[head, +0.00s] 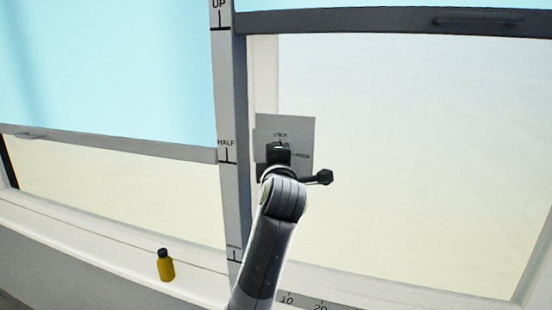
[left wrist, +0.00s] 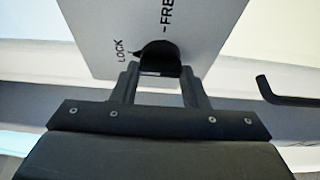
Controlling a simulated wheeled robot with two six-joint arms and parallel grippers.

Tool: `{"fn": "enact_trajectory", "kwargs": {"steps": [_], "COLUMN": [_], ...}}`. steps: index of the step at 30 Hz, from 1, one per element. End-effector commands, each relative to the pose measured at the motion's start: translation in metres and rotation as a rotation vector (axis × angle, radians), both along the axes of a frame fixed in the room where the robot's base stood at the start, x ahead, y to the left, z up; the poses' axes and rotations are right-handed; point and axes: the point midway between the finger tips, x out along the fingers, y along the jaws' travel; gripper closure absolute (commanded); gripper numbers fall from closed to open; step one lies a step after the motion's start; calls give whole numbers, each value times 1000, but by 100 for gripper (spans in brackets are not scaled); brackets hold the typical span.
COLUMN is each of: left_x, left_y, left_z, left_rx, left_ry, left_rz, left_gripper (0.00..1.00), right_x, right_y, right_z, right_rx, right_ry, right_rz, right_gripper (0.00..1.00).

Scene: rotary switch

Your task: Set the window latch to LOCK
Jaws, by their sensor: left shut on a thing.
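The window latch is a small black knob (left wrist: 158,56) on a grey plate (head: 300,132) fixed to the window frame. The plate also fills the top of the left wrist view (left wrist: 105,25). It reads LOCK to the left of the knob and FRE, cut off, above it. In the head view LOCK is at the top and a small label is on the right. My left gripper (left wrist: 158,80) is shut on the knob, a finger on each side. In the head view the gripper (head: 278,153) covers much of the knob. My right gripper is not in view.
A black crank handle (head: 318,178) sticks out just right of my left wrist; a black bent bar (left wrist: 280,95) shows in the wrist view. A yellow bottle (head: 165,266) stands on the sill. A post (head: 228,120) marked UP and HALF is left of the plate.

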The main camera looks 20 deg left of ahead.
Motion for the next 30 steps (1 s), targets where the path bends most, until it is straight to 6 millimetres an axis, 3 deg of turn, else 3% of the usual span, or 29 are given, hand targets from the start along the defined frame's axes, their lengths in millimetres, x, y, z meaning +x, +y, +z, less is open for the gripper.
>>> {"fn": "enact_trajectory", "kwargs": {"steps": [10, 11, 15, 30], "left_x": [0, 0, 0, 0], "left_y": [0, 0, 0, -1], "left_z": [-1, -1, -1, 0], "left_rx": [-6, -5, -5, -3], "left_ry": [1, 1, 1, 0], "left_rz": [-1, -1, 0, -4], "left_gripper": [83, 57, 39, 38], "right_x": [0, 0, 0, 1], "right_y": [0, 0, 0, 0], "right_z": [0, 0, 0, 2], "right_rx": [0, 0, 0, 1], "right_ry": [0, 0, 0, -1], "right_rz": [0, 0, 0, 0], "right_gripper": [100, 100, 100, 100]}}
